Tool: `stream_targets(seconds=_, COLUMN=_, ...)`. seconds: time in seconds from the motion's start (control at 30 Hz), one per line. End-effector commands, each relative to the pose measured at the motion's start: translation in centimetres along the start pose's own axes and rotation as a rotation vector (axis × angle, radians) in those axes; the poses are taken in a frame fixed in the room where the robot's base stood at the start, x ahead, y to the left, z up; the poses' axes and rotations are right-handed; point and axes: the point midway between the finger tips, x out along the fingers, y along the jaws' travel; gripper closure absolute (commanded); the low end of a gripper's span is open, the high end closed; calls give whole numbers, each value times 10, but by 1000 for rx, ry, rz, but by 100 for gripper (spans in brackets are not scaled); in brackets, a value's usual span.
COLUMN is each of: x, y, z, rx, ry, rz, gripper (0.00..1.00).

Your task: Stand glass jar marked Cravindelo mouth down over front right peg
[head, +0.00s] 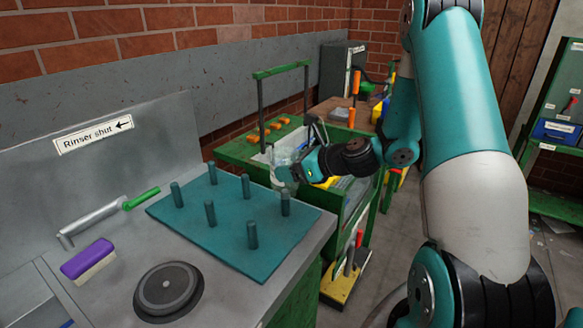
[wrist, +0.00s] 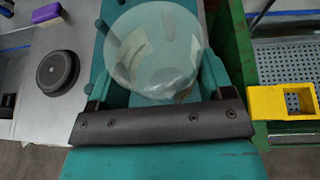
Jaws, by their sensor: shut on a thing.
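A clear glass jar (head: 283,177) is held by my gripper (head: 290,172), off the right far side of the teal peg board (head: 195,232). In the wrist view the jar (wrist: 155,50) fills the space between the jaws, with pale patches on it. No name can be read, and I cannot tell which way its mouth faces. The board carries several upright teal pegs in two rows, all bare. The peg nearest the camera (head: 252,235) and the rightmost peg (head: 285,203) stand at its right end.
A grey counter (head: 110,275) bears a black round disc (head: 168,288), a purple brush (head: 88,260) and a green-handled tap (head: 140,198). A green cart (head: 235,150) with orange-handled items stands behind. A sign (head: 93,135) reads "Rinser shut".

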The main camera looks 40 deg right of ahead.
Motion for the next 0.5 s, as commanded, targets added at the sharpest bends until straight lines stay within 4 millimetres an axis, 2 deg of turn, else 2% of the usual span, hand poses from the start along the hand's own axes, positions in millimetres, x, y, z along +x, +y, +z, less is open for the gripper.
stream_targets(seconds=0.03, x=4, y=0, z=-9, rx=-1, ry=-1, rz=0, gripper=54)
stream_targets(seconds=0.5, x=21, y=0, z=-50, rx=0, ry=0, rz=1, gripper=54)
